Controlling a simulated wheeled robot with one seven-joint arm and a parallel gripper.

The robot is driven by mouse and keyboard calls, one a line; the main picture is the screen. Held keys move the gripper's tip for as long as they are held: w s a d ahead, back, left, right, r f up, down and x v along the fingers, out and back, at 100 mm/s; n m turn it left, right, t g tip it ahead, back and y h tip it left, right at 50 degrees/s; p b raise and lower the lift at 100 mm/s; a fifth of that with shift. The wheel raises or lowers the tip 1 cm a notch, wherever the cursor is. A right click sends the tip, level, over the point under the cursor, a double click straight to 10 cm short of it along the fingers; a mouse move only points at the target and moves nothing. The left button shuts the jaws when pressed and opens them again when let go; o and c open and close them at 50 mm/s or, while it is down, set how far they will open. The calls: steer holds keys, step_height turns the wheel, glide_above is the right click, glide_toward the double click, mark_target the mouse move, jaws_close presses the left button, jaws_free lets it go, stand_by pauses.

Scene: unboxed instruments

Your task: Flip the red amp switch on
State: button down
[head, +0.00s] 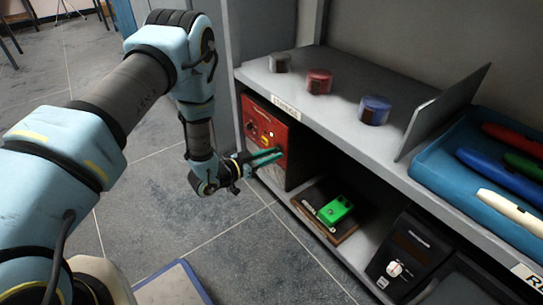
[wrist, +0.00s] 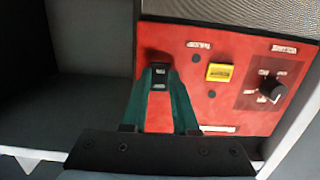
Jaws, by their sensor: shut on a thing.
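The red amp (head: 266,122) stands on the lower shelf at its left end. Its red front panel (wrist: 220,105) fills much of the wrist view. My gripper (head: 281,153) reaches the panel from the front. In the wrist view its green fingers (wrist: 160,85) close together at the panel's upper left, around a small dark switch (wrist: 158,60). The fingers hide most of the switch, so I cannot tell its position.
Right of the fingers are a yellow button (wrist: 219,72) and a black knob (wrist: 273,90). A green pedal (head: 335,210) on a brown board and a black device (head: 408,250) share the lower shelf. The upper shelf (head: 345,130) lies above; open floor (head: 210,240) is in front.

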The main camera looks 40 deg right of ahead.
steer(key=c, duration=0.7)
jaws_free()
steer(key=shift+a, duration=0.1)
steer(key=a+p, duration=0.1)
steer(key=a, duration=0.2)
steer(key=a+r+p, duration=0.1)
steer(key=a, duration=0.3)
steer(key=a+p, duration=0.1)
steer(key=a, duration=0.2)
steer(key=shift+w+a+r, duration=0.15)
steer(key=shift+w+a, duration=0.1)
steer(key=shift+w, duration=0.05)
steer(key=shift+w, duration=0.1)
